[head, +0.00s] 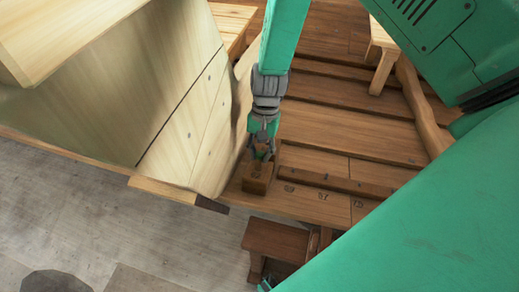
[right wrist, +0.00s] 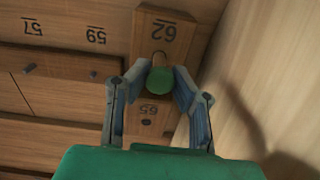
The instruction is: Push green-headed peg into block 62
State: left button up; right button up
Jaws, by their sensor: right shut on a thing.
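Block 62 (right wrist: 180,50) is a wooden block with a dark number and a round hole, at the top middle of the right wrist view. The green-headed peg (right wrist: 160,81) shows its round head toward the camera, just below the hole's visible edge. My right gripper (right wrist: 160,88) is shut on the peg, with a finger on each side of the head. I cannot tell whether the peg's tip is in the hole. In the head view my right gripper (head: 262,153) points down just above a small wooden block (head: 256,186); the peg is not clear there.
A pale plank wall (head: 185,130) rises close left of the gripper. A stool (head: 275,240) stands below.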

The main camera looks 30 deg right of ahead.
jog(key=shift+s+a+f, duration=0.1)
jog(key=shift+f, duration=0.35)
jog(key=shift+f, duration=0.1)
jog(key=shift+c, duration=0.2)
jog(key=shift+f, duration=0.1)
grip_shut()
jog(key=o, duration=0.8)
grip_release()
jog(key=p+v, duration=0.6)
jog(key=v, duration=0.2)
